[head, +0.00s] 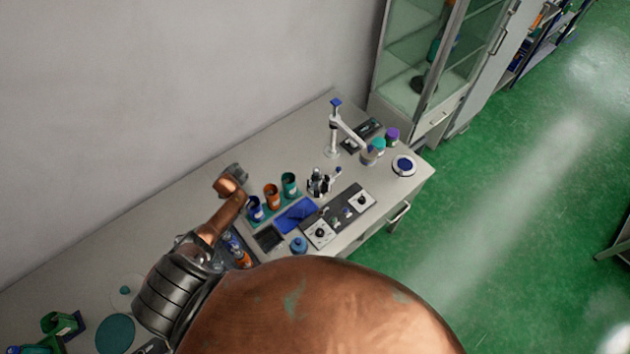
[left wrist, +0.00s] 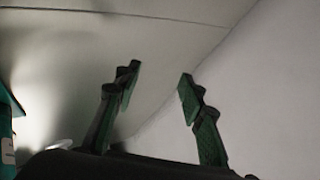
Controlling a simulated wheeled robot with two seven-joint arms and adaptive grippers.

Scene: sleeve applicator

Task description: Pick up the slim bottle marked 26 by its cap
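My left gripper (head: 232,177) is over the bench near the wall in the head view, at the left of three cups. In the left wrist view the same gripper (left wrist: 159,76) is open, its two green-dark fingers apart with nothing between them. No number 26 is legible in any view, so I cannot tell which bottle is the slim one. Small blue and orange items (head: 240,250) stand beside my left forearm and are partly hidden by it. My right gripper is out of view.
Blue (head: 256,208), orange (head: 271,196) and green (head: 289,185) cups stand in a row. A blue pad (head: 297,214) and a control panel (head: 347,208) lie right of them. A white stand (head: 333,135) is behind. A teal object (left wrist: 6,125) edges the wrist view.

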